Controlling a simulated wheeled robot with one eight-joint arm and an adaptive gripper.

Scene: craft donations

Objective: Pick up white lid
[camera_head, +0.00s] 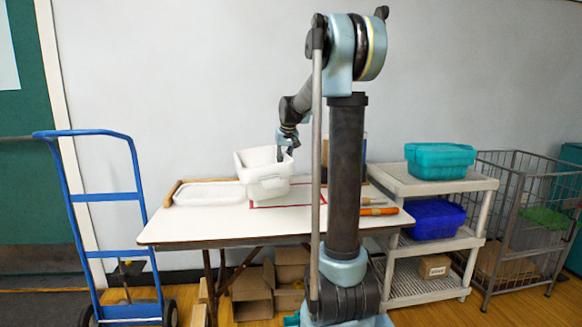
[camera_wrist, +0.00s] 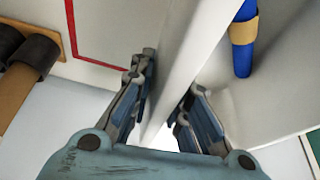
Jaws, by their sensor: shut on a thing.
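A flat white lid-like piece (camera_head: 208,193) lies on the left part of the table. A white bin (camera_head: 262,177) is just right of it and looks tilted; I cannot tell whether it touches the table. My gripper (camera_head: 286,149) is at the bin's upper right rim. In the wrist view my gripper (camera_wrist: 165,95) has its fingers on both sides of a thin white wall (camera_wrist: 185,50), shut on it. This wall appears to be the bin's. The lid is apart from my gripper.
The white table (camera_head: 210,227) bears a red outline (camera_head: 318,188) and orange-handled tools (camera_head: 378,211) at right. A blue hand truck (camera_head: 102,198) stands left. A shelf cart (camera_head: 440,185) with teal (camera_head: 440,161) and blue bins (camera_head: 433,219) stands right. A blue rod (camera_wrist: 243,42) shows beside the wall.

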